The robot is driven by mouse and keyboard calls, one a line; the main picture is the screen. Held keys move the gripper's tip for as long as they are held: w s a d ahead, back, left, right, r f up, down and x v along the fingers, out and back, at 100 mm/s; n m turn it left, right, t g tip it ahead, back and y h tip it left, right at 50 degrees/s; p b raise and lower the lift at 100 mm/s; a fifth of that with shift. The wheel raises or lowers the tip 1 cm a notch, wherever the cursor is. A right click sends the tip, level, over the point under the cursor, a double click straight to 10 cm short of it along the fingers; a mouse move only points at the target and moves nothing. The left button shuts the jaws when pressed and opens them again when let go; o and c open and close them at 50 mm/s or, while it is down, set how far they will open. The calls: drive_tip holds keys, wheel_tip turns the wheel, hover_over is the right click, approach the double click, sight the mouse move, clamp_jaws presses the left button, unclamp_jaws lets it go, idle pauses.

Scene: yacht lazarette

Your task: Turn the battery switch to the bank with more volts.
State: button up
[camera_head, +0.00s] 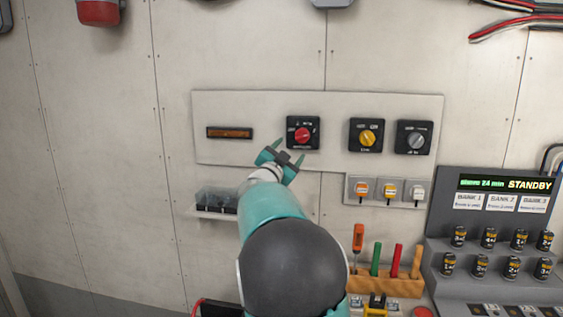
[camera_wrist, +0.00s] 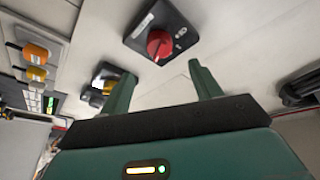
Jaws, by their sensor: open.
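A rotary switch with a red knob (camera_head: 303,134) on a black square plate sits on the pale wall panel; it also shows in the wrist view (camera_wrist: 159,44), ahead of the fingers. To its right are a yellow-knobbed switch (camera_head: 367,137) and a grey-knobbed switch (camera_head: 413,140). Their lettering is too small to read. My gripper (camera_head: 288,150) is open and empty, just below and left of the red knob, apart from it. In the wrist view the two green fingers (camera_wrist: 161,71) are spread. A dark amber strip display (camera_head: 229,133) at panel left shows no readable figures.
Below the panel are a row of small switches (camera_head: 389,190) and a clear-covered box (camera_head: 216,199). A rack of coloured-handled tools (camera_head: 393,285) stands lower right. A grey console (camera_head: 500,270) with bank labels, several small cans and a STANDBY screen (camera_head: 505,184) is at right.

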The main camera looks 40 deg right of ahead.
drive_tip(key=v, duration=0.5)
drive_tip(key=shift+a, duration=0.15)
